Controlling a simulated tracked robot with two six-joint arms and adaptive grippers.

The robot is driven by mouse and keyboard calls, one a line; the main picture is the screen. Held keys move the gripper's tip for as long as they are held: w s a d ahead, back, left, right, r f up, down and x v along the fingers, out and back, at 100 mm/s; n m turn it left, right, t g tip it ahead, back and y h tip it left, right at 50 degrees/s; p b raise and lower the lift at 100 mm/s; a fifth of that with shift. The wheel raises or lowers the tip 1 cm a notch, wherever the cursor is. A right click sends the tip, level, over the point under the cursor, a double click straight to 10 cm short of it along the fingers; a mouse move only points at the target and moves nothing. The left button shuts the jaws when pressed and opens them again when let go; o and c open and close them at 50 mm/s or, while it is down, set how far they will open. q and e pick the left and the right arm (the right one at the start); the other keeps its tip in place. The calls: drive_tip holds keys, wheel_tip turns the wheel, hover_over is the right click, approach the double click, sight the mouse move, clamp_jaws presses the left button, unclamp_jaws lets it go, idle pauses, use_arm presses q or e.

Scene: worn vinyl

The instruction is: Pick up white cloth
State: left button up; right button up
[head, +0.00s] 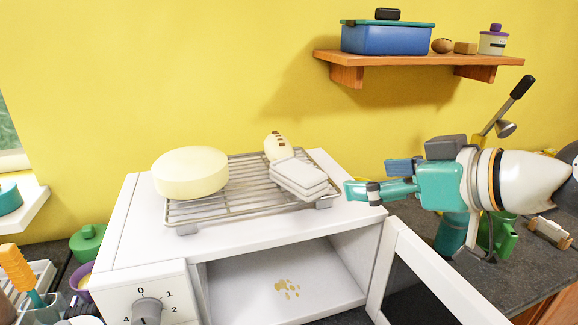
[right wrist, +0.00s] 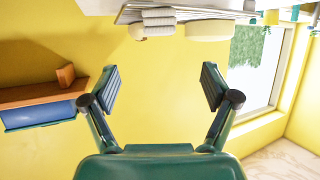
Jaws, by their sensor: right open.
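The white cloth (head: 299,177) is a folded, layered stack lying at the right end of a wire rack (head: 235,187) on top of a white oven. It also shows at the top of the right wrist view (right wrist: 158,19), where the scene appears upside down. My right gripper (head: 374,183) is just right of the cloth, apart from it, fingers pointing left. In the right wrist view my right gripper (right wrist: 160,86) is open, with nothing between its fingers. My left gripper is in neither view.
A round pale cheese-like block (head: 190,173) and a small pale patterned item (head: 277,146) share the rack. The white oven (head: 131,228) has its door (head: 402,265) open at the right. A wall shelf (head: 420,58) holds a blue box (head: 388,39).

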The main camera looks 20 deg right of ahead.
sight(314, 177)
drive_tip(key=p+x, duration=0.2)
drive_tip(key=x, duration=0.9)
drive_tip(key=shift+w, duration=0.3)
drive_tip(key=shift+p+x, duration=0.6)
drive_tip(key=shift+x, duration=2.15)
drive_tip(key=shift+s, duration=0.1)
drive_tip(key=c, duration=1.1)
wheel_tip(314, 177, up, 9)
drive_tip(key=p, duration=0.2)
drive_tip(key=shift+f+p, duration=0.15)
drive_tip(key=shift+p, duration=0.25)
drive_tip(key=shift+r, duration=0.7)
